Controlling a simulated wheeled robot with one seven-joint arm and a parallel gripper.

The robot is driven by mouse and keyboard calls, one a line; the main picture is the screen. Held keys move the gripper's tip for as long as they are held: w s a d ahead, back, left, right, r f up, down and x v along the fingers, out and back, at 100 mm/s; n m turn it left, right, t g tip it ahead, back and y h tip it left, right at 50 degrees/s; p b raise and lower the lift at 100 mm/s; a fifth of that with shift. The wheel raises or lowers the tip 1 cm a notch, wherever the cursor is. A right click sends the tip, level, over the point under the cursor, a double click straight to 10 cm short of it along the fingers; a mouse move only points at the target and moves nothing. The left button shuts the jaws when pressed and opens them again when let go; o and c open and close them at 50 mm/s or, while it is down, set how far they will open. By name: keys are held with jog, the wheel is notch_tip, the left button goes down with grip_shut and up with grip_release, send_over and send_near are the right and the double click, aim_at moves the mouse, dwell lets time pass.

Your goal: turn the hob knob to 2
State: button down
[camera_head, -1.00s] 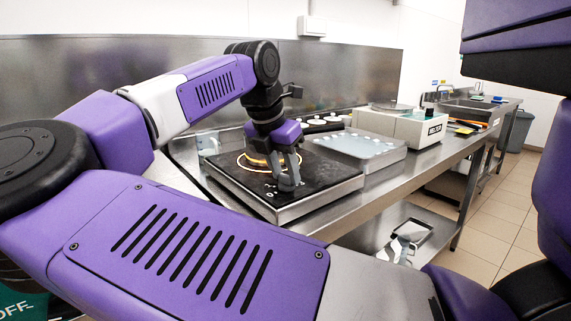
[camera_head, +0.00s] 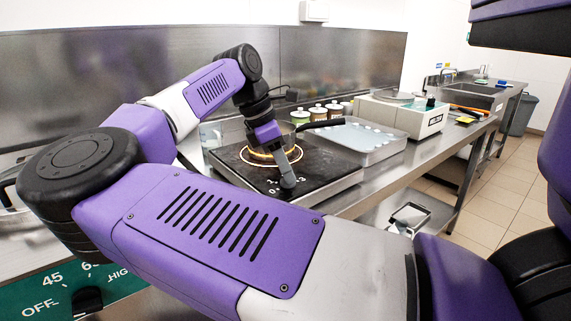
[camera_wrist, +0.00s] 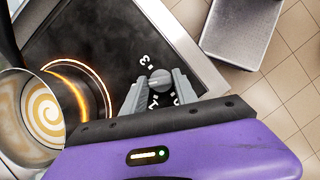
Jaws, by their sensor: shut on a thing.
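The hob (camera_head: 320,172) is a black glass plate in a steel frame on the steel counter. Its knob (camera_wrist: 160,79) is small, round and grey, with white numbers around it; a 3 shows above it in the wrist view, and the other marks are partly hidden. My gripper (camera_wrist: 158,84) reaches down over the hob's front part and is shut on the knob, one finger on each side. In the head view my gripper (camera_head: 288,182) hides the knob. I cannot tell which number the knob points to.
A pan (camera_wrist: 40,118) with swirled tan contents stands by the glowing ring (camera_wrist: 85,90), close to my gripper. A steel tray (camera_head: 362,138) lies right of the hob, with several lidded jars (camera_head: 318,112) behind. A white machine (camera_head: 405,112) stands farther right.

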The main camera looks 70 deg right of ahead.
jog(key=shift+m, duration=0.3)
jog(key=c, duration=1)
grip_release()
jog(key=shift+o, duration=0.2)
jog(key=p+v, duration=0.1)
jog(key=v, duration=0.6)
jog(key=shift+w+r, duration=0.15)
jog(key=shift+r, duration=0.25)
